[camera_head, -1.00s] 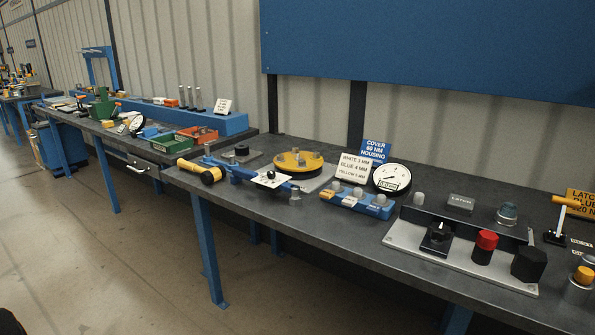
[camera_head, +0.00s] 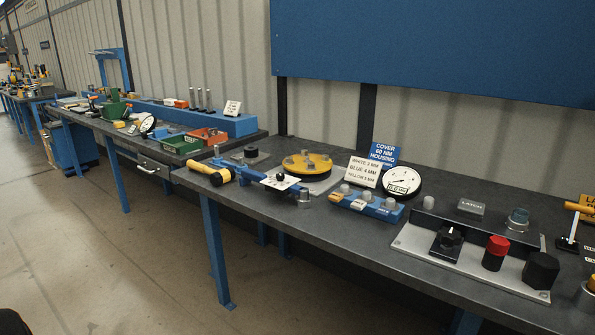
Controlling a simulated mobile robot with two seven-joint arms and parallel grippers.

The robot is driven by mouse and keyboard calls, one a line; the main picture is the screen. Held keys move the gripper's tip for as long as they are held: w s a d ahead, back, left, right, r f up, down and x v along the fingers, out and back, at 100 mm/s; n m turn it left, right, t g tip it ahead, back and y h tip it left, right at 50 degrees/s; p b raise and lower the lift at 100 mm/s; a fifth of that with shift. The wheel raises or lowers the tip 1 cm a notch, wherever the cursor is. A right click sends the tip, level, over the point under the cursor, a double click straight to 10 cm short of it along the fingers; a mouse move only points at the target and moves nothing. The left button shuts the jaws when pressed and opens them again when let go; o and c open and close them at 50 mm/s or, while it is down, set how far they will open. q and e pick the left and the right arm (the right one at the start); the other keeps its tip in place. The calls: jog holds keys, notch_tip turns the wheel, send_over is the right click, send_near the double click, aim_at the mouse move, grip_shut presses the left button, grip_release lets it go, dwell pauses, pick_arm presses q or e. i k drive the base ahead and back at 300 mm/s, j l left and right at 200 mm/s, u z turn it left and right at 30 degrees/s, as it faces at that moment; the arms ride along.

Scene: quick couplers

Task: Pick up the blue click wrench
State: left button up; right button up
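What looks like the blue click wrench (camera_head: 251,174) lies on the near dark-topped bench (camera_head: 340,225), close to its left front edge. I cannot tell whether these belong to the wrench. Neither of my grippers is in view.
Behind it is a yellow round disc (camera_head: 307,161). To the right are a blue block with grey knobs (camera_head: 366,205), a dial gauge (camera_head: 402,181) and a latch panel (camera_head: 425,245). A second bench (camera_head: 130,144) stands farther left. Floor is clear at lower left.

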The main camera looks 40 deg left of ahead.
aim_at(289, 185)
jog(key=u, duration=1.3)
jog(key=i+j+z, duration=0.15)
jog(key=z, duration=0.5)
jog(key=i+j+z, duration=0.3)
jog(key=j, duration=0.25)
jog(key=j+z, duration=0.15)
jog(key=j, duration=0.15)
jog(key=i+j, duration=0.15)
jog(key=j, duration=0.25)
jog(key=i+j+z, duration=0.1)
jog(key=j, duration=0.35)
jog(key=i+j, duration=0.1)
jog(key=j, duration=0.3)
jog(key=i+j, duration=0.15)
jog(key=j, duration=0.3)
jog(key=i+j+z, duration=0.1)
jog(key=j, duration=0.3)
jog(key=i+j, duration=0.1)
jog(key=j, duration=0.35)
jog(key=j+u, duration=0.3)
